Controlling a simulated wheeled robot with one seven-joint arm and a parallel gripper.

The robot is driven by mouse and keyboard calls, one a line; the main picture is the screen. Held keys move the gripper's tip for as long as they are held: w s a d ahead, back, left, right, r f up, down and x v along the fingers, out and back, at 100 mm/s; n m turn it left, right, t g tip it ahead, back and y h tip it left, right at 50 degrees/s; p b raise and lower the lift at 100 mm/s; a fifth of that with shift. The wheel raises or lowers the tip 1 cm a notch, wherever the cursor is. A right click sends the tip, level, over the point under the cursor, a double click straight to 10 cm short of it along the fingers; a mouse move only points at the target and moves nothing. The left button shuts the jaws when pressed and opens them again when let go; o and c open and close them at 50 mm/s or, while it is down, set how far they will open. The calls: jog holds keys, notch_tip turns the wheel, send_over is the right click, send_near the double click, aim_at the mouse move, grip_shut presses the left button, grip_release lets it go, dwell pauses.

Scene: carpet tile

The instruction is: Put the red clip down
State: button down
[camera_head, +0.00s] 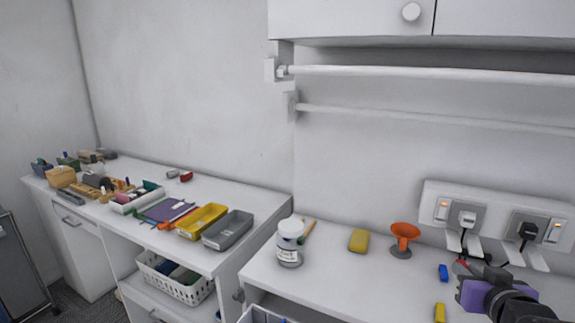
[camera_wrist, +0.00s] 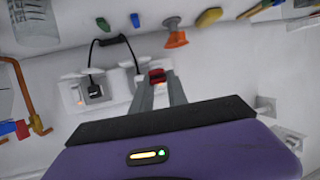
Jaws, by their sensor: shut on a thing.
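The red clip (camera_wrist: 157,75) is held between the two fingertips of my gripper (camera_wrist: 158,82) in the wrist view. In the head view a small bit of the red clip (camera_head: 460,264) shows at the tips of my gripper (camera_head: 466,269), above the right part of the white counter (camera_head: 350,285). The fingers hide part of the clip. I cannot tell whether the clip touches the counter.
Near my gripper are a blue block (camera_head: 443,272), a yellow block (camera_head: 440,312), an orange funnel-shaped thing (camera_head: 404,236) and a yellow sponge-like block (camera_head: 359,240). A white jar (camera_head: 289,243) stands further left. Sockets with plugs (camera_head: 497,225) are behind. The counter's middle is clear.

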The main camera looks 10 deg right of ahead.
jog(key=s+a+f+n+y, duration=0.1)
jog(key=s+a+f, duration=0.3)
jog(key=a+f, duration=0.3)
jog(key=s+a+f+n+y, duration=0.1)
jog(key=s+a+f, duration=0.3)
jog(key=a+f, duration=0.4)
jog(key=s+a+f+n+t+y, duration=0.1)
jog(key=s+a+f+n+y, duration=0.1)
jog(key=a+f, duration=0.6)
notch_tip(320, 180, down, 8)
jog(key=shift+s+r+y, duration=0.1)
jog(key=shift+s+y, duration=0.4)
jog(key=shift+s, duration=0.5)
